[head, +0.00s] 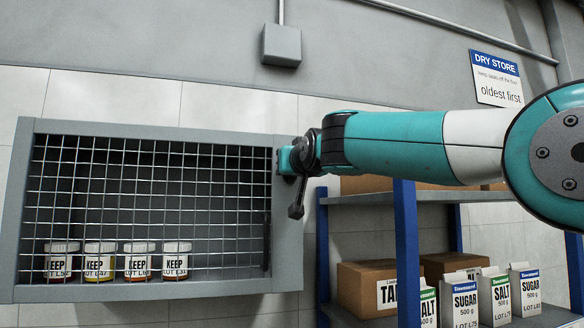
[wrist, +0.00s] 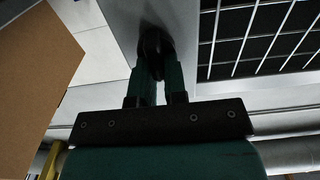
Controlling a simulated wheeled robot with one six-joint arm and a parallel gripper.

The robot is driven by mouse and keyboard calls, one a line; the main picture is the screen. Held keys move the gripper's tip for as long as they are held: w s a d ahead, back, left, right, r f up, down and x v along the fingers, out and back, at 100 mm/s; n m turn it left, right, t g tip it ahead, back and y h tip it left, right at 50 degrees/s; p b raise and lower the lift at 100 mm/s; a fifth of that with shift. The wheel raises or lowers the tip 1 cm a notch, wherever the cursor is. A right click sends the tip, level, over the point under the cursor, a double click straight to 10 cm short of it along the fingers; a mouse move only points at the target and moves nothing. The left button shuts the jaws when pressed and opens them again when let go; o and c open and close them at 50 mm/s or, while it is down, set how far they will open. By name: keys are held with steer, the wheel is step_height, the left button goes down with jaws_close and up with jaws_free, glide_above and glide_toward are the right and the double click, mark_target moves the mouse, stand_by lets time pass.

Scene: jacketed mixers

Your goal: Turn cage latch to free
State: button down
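The wire-mesh cage (head: 160,127) hangs on the wall at the left in the head view, its mesh front in place. My gripper (head: 284,160) is at the cage's right frame post, and its teal fingers hide most of the latch from the head view. In the wrist view the dark latch (wrist: 152,42) stands on the grey post. The teal fingertips (wrist: 158,78) are close together around its near end, with only a narrow gap between them, and appear shut on it. The latch's exact angle is hard to tell in the dark.
Several KEEP jars (head: 99,262) stand inside the cage. Right of it is a blue-post shelf (head: 407,250) with cardboard boxes (head: 367,288) and sugar and salt cartons (head: 465,305). A box (wrist: 35,75) also shows close by in the wrist view. A grey wall box (head: 282,45) is above.

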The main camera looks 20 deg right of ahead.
stand_by(0.3)
steer(key=shift+d+f+m+b, duration=0.3)
steer(key=shift+m+b, duration=1.3)
steer(key=shift+m, duration=1.35)
steer(key=shift+d+f+m+b, duration=0.35)
steer(key=shift+m+b, duration=1.2)
steer(key=shift+m, duration=1.45)
steer(key=shift+d+f+m+b, duration=0.3)
steer(key=shift+m+b, duration=1.3)
steer(key=shift+m, duration=1.35)
steer(key=c, duration=1.2)
jaws_free()
steer(key=shift+o, duration=0.2)
